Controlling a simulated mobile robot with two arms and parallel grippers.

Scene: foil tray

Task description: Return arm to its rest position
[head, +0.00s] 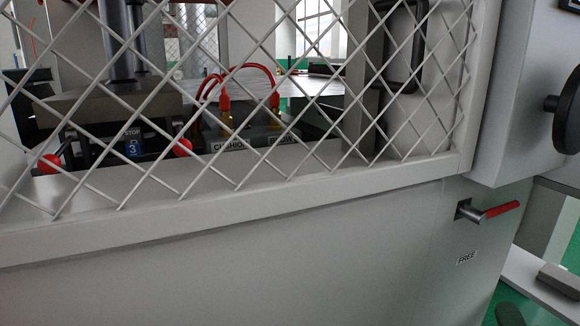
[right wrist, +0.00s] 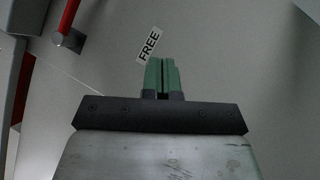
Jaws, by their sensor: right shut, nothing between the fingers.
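My right gripper (right wrist: 162,62) shows in the right wrist view, with its two green fingers together and nothing between them. Its tips lie just below the FREE label (right wrist: 148,44) in the picture, in front of a plain grey panel; I cannot tell the gap to the panel. The lever with a red grip (right wrist: 69,16) is up and to the left of the fingers, apart from them. In the head view the red-gripped lever (head: 490,212) points right, above the FREE label (head: 467,257). No gripper fingers can be made out there. My left gripper is in neither view.
A grey machine cabinet (head: 250,270) fills the head view's front. A wire mesh guard (head: 320,135) covers its opening, with red cables (head: 250,68) behind. A black handwheel (head: 565,108) juts out at right. A pale ledge (head: 520,275) stands low at right.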

